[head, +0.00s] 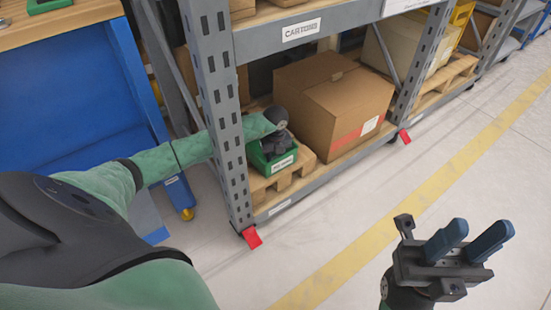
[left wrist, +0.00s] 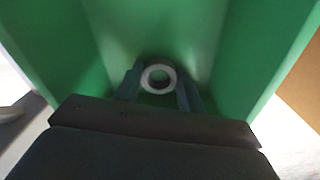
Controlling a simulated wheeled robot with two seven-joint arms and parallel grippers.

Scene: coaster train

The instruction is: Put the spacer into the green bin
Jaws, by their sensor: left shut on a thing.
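The green bin (head: 257,159) stands on a wooden pallet on the lower level of the shelf rack. My left arm reaches past the rack's upright, and the left gripper (head: 277,146) is at the bin's opening. In the left wrist view the left gripper (left wrist: 160,90) is inside the green bin (left wrist: 100,35), shut on the spacer (left wrist: 145,79), a pale grey ring. The green walls surround it; whether the spacer touches the bin's floor I cannot tell. In the head view the spacer is hidden. My right gripper (head: 468,240) is open and empty above the floor at the right.
A large cardboard box (head: 335,105) stands right of the bin on the same level. The rack's perforated upright (head: 222,120) is close by my left forearm, and a shelf beam (head: 290,32) runs above. A blue cabinet (head: 75,90) is at the left. The floor in front is clear.

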